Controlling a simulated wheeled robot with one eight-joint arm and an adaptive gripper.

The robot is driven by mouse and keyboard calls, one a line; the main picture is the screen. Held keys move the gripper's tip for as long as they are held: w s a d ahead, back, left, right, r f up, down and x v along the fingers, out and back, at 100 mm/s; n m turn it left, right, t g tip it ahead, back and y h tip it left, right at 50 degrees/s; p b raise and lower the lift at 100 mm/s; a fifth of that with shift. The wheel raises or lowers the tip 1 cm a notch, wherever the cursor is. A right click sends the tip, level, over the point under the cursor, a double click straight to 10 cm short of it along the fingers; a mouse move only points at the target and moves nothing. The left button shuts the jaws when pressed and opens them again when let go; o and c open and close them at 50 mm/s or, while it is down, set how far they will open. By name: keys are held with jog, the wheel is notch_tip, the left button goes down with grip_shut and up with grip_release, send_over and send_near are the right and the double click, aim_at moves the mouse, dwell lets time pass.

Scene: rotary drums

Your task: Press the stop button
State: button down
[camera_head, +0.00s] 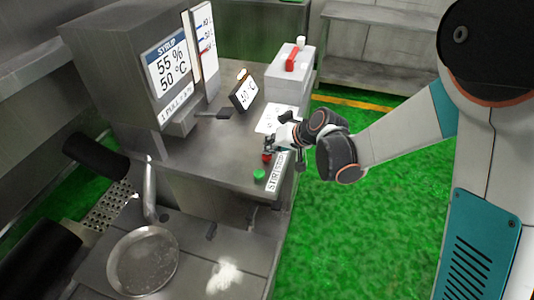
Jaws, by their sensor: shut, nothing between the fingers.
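A red button (266,157) sits on the top of the steel counter (222,170), near its front right edge. A white label (276,172) beside it has dark letters that seem to read "START STOP". A green button (259,174) stands on the counter in front of the red one. My gripper (268,149) is shut and empty, with its tips right over the red button. I cannot tell whether the tips touch it. The gripper hides part of the red button's far side.
A steel machine with a screen (167,62) reading 55 % and 50 °C stands at the back left. A small tilted display (243,91) and a white box with a red part (290,66) stand behind my gripper. A round pan (143,260) is at lower left. Green floor is clear at right.

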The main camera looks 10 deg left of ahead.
jog(key=shift+r+p, duration=0.3)
jog(key=shift+r, duration=0.4)
jog(key=shift+r, duration=0.15)
jog(key=shift+r+p, duration=1.65)
jog(key=shift+r, duration=0.7)
jog(key=s+d+r+m+t+h, duration=0.1)
jog(key=s+d+r+h, duration=0.1)
jog(key=s+d+r, duration=0.45)
jog(key=s+d+r+t+h, duration=0.1)
jog(key=s+d+r+h, duration=0.2)
jog(key=d, duration=0.6)
jog(key=s+d+r+m+h, duration=0.1)
jog(key=s+d+r+h, duration=0.1)
jog(key=s+d, duration=1.1)
jog(key=s, duration=0.2)
jog(key=shift+s+d+m+h, duration=0.2)
jog(key=shift+s+m+h, duration=0.1)
jog(key=shift+s+h, duration=0.1)
